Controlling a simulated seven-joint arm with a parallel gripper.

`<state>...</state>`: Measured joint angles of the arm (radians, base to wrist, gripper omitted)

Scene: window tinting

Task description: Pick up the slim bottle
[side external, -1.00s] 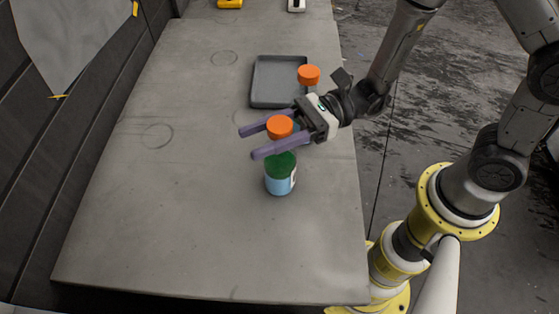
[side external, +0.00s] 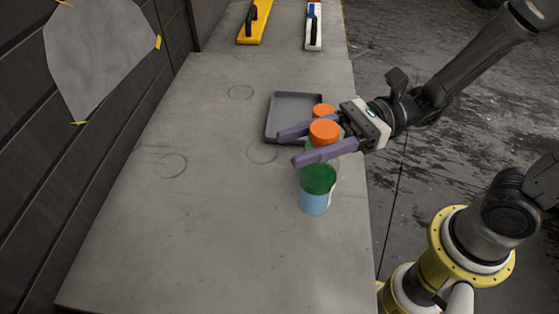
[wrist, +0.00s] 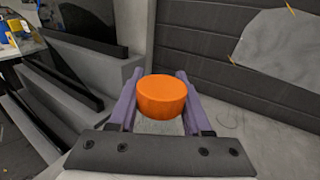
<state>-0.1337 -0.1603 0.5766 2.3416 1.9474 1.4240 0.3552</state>
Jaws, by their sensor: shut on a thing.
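The slim bottle has an orange cap (side external: 323,132); little of its pale green body shows below the cap in the side view. My gripper (side external: 305,147) has purple fingers on both sides of it, just under the cap, and is shut on it. In the wrist view the orange cap (wrist: 162,97) stands upright between the fingers. The bottle's lower part is hidden behind a jar, so I cannot tell whether its base touches the table.
A blue jar with a green lid (side external: 315,198) stands just in front. Another orange-capped container (side external: 323,109) is behind my gripper, by the grey tray (side external: 272,120). Yellow (side external: 253,22) and white (side external: 313,30) tools lie at the far end. The table's left side is clear.

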